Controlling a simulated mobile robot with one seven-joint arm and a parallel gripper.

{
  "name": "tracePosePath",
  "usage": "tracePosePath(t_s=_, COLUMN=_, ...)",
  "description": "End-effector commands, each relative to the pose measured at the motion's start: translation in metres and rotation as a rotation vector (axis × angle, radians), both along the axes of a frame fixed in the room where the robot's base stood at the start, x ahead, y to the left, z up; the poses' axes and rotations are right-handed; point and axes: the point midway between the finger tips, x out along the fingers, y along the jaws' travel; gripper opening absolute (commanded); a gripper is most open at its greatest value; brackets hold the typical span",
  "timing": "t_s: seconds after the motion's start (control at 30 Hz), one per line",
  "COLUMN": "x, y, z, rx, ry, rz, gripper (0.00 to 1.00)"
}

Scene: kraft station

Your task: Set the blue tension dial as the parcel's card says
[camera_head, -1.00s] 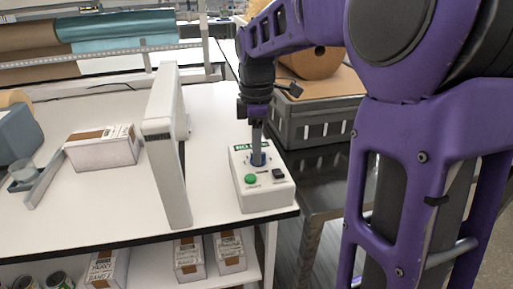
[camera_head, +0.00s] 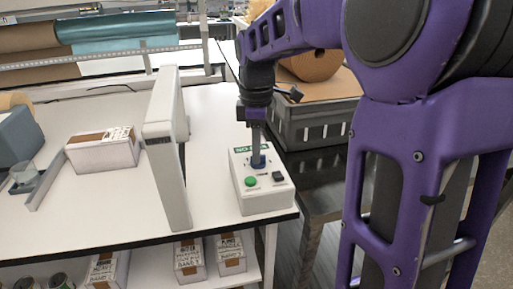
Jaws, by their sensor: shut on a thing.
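The blue tension dial (camera_head: 258,161) sits on top of a white control box (camera_head: 266,202) at the table's right front corner. My gripper (camera_head: 257,153) points straight down and is shut on the dial, which it partly hides. The dial's setting cannot be read from here. A green button (camera_head: 251,181) and a black switch (camera_head: 278,176) are on the box in front of the dial. The parcel (camera_head: 103,150), a white box with brown tape and a printed label or card on top, lies on the table at the left. Its print is too small to read.
A white upright arch (camera_head: 166,150) stands between the parcel and the control box. A grey crate (camera_head: 310,125) stands behind and right of the box. A grey device (camera_head: 15,135) is at the left edge. Several boxes lie on the shelf below (camera_head: 150,268).

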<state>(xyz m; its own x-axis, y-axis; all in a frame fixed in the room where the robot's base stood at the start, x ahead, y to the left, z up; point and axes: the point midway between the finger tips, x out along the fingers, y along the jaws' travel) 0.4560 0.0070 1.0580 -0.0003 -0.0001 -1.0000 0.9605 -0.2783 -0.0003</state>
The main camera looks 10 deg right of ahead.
Motion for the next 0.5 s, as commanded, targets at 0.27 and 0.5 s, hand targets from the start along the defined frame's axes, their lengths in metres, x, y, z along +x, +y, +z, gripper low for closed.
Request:
tracePosePath(t_s=0.27, x=0.0005, y=0.0001, z=0.0028, rx=-0.001, ry=0.001, rz=-0.227, gripper=0.0)
tracePosePath(t_s=0.5, x=0.0012, y=-0.0006, z=0.0025, rx=-0.001, ry=0.001, rz=-0.456, gripper=0.0)
